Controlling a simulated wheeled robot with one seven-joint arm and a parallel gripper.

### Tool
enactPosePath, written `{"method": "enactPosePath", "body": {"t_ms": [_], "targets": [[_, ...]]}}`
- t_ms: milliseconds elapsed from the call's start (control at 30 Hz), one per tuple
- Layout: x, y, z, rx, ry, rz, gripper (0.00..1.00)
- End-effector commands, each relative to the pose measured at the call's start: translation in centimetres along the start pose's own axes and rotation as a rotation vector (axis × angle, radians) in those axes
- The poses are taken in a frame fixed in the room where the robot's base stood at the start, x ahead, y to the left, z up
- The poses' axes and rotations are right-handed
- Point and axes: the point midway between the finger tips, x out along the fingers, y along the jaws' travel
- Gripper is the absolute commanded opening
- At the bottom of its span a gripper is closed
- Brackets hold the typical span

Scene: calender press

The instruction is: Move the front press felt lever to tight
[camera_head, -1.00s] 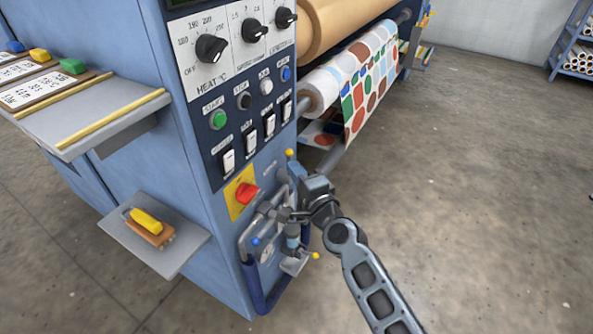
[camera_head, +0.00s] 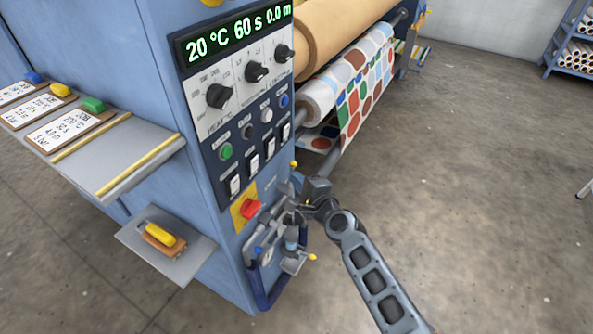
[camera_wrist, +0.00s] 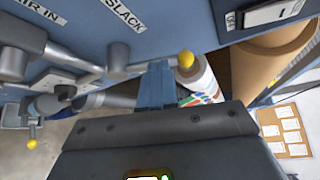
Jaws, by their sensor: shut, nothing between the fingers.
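The lever by the SLACK label has a yellow ball knob (camera_wrist: 185,60) on a grey arm from a round pivot (camera_wrist: 118,60) on the blue panel in the wrist view. In the head view a yellow knob (camera_head: 293,165) shows at the machine's right edge, above my gripper (camera_head: 290,208). My gripper's fingers (camera_wrist: 156,84) are shut and empty, close to the lever arm, just left of and below the knob in the wrist view. I cannot tell whether they touch it. No TIGHT label is visible.
A second yellow knob (camera_wrist: 32,144) hangs at lower left. Grey pipes (camera_wrist: 15,60) run by the AIR IN label. A red switch (camera_head: 250,208) on a yellow plate and a small shelf (camera_head: 180,265) with a yellow-handled brush are close by.

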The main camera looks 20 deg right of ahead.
Motion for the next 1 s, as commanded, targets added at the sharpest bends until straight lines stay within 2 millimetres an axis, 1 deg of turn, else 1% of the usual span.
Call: {"method": "enactPosePath", "body": {"t_ms": [33,233,633,900,1000], "targets": [[0.0,-1.1,0.1,0.034,0.001,0.023,0.0],[0.6,-1.3,-0.8,0.182,0.001,0.12,0.0],[2.0,-0.8,-2.8,0.5,0.0,0.33,0.0],[2.8,0.0,-3.9,0.693,-0.001,0.46,0.0],[2.6,0.2,-3.8,0.689,-0.001,0.46,0.0]]}}
